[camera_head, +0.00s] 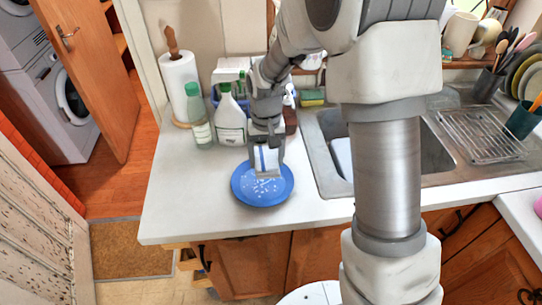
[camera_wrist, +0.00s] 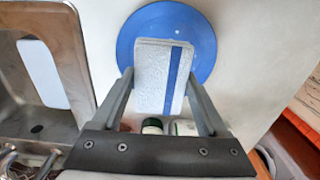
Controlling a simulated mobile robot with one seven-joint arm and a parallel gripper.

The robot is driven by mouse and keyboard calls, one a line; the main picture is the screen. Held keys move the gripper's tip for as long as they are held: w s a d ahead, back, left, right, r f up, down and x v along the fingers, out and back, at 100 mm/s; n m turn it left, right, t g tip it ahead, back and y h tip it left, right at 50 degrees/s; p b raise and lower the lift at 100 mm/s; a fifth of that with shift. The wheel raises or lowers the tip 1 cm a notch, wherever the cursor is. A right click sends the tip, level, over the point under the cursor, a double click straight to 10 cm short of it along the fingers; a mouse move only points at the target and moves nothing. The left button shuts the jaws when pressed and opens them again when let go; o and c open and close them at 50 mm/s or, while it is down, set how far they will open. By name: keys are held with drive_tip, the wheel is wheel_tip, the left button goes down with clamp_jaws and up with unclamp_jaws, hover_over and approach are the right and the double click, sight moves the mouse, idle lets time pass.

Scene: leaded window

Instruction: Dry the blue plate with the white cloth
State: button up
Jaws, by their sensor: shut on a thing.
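The blue plate (camera_head: 262,196) lies on the white counter, left of the sink, with several white specks or drops on its surface. My gripper (camera_head: 267,158) is above the plate's far part, pointing down. It is shut on the white cloth (camera_head: 266,164), a folded pad with a blue stripe. In the wrist view the cloth (camera_wrist: 160,80) sits between the two fingers and covers the middle of the plate (camera_wrist: 205,45). I cannot tell whether the cloth touches the plate.
Behind the plate stand bottles (camera_head: 231,118) and a paper towel roll (camera_head: 180,88). The steel sink (camera_head: 325,175) is close on the right, with a wire rack (camera_head: 485,135) beyond it. The counter (camera_head: 185,190) is clear to the plate's left.

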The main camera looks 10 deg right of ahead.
sight(263, 183)
drive_tip(key=shift+w+a+f, duration=0.15)
drive_tip(key=shift+w+a, duration=0.05)
drive_tip(key=shift+a, duration=0.35)
drive_tip(key=shift+a+f, duration=0.1)
drive_tip(key=shift+f, duration=0.05)
drive_tip(key=shift+f+b, duration=2.05)
drive_tip(key=shift+f, duration=0.95)
drive_tip(key=shift+f+b, duration=0.5)
drive_tip(key=shift+f, duration=0.1)
